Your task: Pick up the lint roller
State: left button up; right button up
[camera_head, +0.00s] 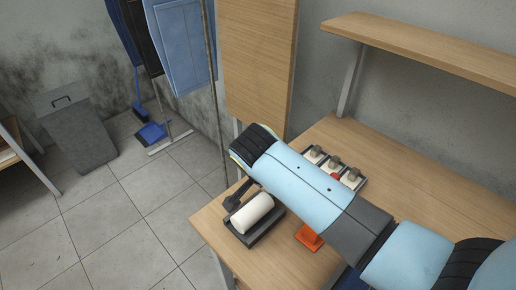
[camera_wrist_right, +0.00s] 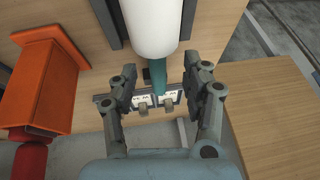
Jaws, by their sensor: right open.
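The lint roller has a white roll (camera_head: 252,213) lying on a dark tray (camera_head: 262,232) near the table's front left corner in the head view. In the right wrist view the white roll (camera_wrist_right: 153,22) is at the top, and a teal handle (camera_wrist_right: 158,76) points down from it. My right gripper (camera_wrist_right: 164,80) is open, with one finger on each side of the handle and gaps between. In the head view my right arm hides the handle and most of the gripper. My left gripper is not in view.
An orange stand (camera_head: 308,237) is beside the tray; it also shows in the right wrist view (camera_wrist_right: 40,90). A panel with several switches (camera_head: 334,163) lies farther back on the wooden table (camera_head: 420,185). A wooden shelf (camera_head: 430,45) overhangs at the right.

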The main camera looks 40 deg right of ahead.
jog(key=shift+d+x, duration=0.2)
jog(key=shift+x, duration=1.8)
jog(key=shift+s+r, duration=0.15)
jog(key=shift+s, duration=0.05)
grip_shut()
